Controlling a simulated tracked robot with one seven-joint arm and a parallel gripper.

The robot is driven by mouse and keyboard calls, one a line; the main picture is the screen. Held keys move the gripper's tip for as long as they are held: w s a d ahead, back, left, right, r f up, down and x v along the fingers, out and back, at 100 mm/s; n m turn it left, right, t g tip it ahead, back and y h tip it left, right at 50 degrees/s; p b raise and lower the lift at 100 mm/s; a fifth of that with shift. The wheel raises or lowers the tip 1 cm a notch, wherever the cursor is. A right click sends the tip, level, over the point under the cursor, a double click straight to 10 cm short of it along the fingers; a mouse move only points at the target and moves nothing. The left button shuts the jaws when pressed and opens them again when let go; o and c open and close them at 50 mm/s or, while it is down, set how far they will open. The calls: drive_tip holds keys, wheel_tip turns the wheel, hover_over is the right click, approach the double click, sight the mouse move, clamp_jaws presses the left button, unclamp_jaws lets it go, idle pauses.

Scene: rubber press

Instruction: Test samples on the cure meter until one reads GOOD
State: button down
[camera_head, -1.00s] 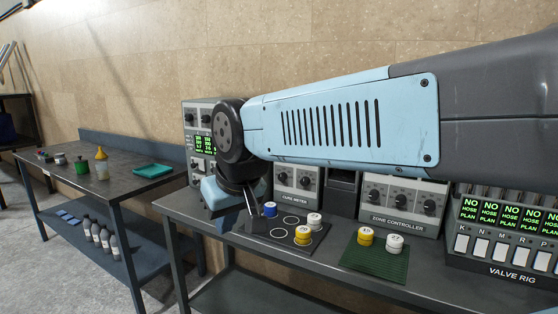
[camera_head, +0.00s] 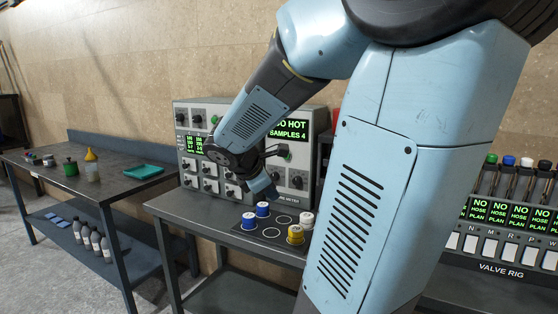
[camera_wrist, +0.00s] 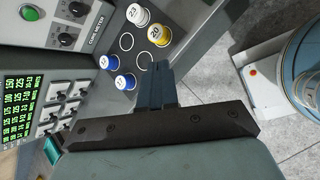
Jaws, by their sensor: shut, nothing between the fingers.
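The cure meter (camera_head: 296,165) stands at the back of the bench; its screen (camera_head: 288,130) shows "SAMPLES 4" below a partly hidden line ending in "HOT". Before it lies a dark mat (camera_head: 273,242) with ring marks. Two blue-topped samples (camera_head: 249,221) (camera_head: 263,210) stand on its left, a white one (camera_head: 307,220) and a yellow one (camera_head: 296,235) on its right. In the wrist view the white (camera_wrist: 138,14) reads 23, the yellow (camera_wrist: 160,34) 20 and one blue (camera_wrist: 108,62) 22. My gripper (camera_head: 273,193) is shut and empty above the mat; its fingers show in the wrist view (camera_wrist: 161,67).
A valve rig (camera_head: 505,245) stands at the right. My arm hides much of the bench between it and the meter. A side table (camera_head: 115,180) at the left holds a teal tray (camera_head: 145,172), bottles and small items. Some rings are bare.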

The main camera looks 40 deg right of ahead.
drive_tip(key=w+d+n+t+h, duration=0.1)
drive_tip(key=w+d+n+h, duration=0.2)
drive_tip(key=w+n, duration=0.3)
drive_tip(key=w+d+f+n+t+h, duration=0.1)
drive_tip(key=w+d+n, duration=0.4)
drive_tip(key=n, duration=0.7)
drive_tip(key=w+d+f+n+t+h, duration=0.1)
drive_tip(key=w+d+n+t+h, duration=0.2)
drive_tip(key=w+n, duration=0.5)
drive_tip(key=shift+w+d+f+n+h, duration=0.15)
drive_tip(key=shift+w+d+n+h, duration=0.25)
drive_tip(key=shift+w+d+h, duration=0.6)
drive_tip(key=shift+s+d, duration=0.2)
drive_tip(key=x, duration=1.4)
drive_tip(key=shift+w+a, duration=0.1)
